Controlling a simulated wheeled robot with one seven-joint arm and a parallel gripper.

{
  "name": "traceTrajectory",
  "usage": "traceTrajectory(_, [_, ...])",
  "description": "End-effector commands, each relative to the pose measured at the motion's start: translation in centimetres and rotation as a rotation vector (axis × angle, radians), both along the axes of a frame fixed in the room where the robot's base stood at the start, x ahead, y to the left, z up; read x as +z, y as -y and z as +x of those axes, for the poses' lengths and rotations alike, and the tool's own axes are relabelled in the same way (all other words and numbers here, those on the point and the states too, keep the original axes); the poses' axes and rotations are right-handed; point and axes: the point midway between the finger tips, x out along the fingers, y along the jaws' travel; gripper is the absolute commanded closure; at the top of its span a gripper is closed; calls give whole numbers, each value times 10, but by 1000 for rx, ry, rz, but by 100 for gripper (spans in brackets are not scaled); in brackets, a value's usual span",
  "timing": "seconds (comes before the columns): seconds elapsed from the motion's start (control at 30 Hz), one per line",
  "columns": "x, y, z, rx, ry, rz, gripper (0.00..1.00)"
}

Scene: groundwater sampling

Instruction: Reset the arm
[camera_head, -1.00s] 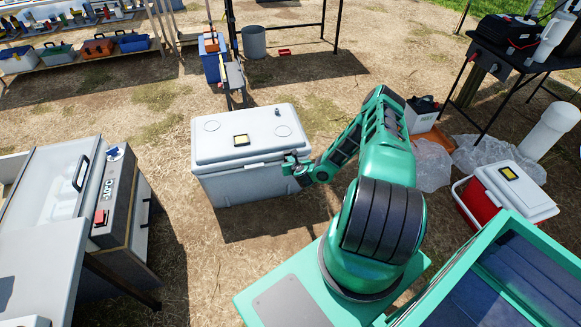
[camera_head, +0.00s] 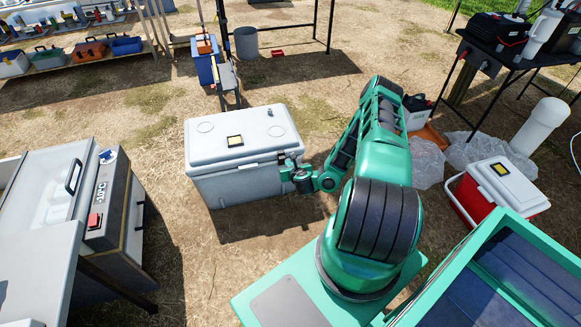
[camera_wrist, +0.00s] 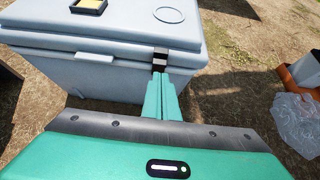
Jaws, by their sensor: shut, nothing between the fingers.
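My green arm reaches forward from my base in the head view and bends down toward the front of a closed white cooler (camera_head: 240,187). My gripper (camera_head: 285,166) is at the cooler's front right side in that view. In the wrist view my gripper (camera_wrist: 160,72) shows its green fingers together, with dark tips and nothing held. The tips overlap the front of the cooler (camera_wrist: 110,75) in the picture, just below its lid. I cannot tell whether they touch it.
A red cooler with a white lid (camera_head: 497,190) stands at right, near plastic wrap (camera_head: 425,160) and a white cylinder (camera_head: 540,125). A black table (camera_head: 520,55) is at upper right. A grey machine (camera_head: 105,205) stands at left. Bare ground lies between it and the white cooler.

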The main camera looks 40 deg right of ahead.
Motion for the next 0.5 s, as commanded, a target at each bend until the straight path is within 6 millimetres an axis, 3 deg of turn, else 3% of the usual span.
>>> traceTrajectory(0.2, [19,-8,-16,3,0,-1,100])
traceTrajectory(0.5, [30,-10,-26,1,0,-1,100])
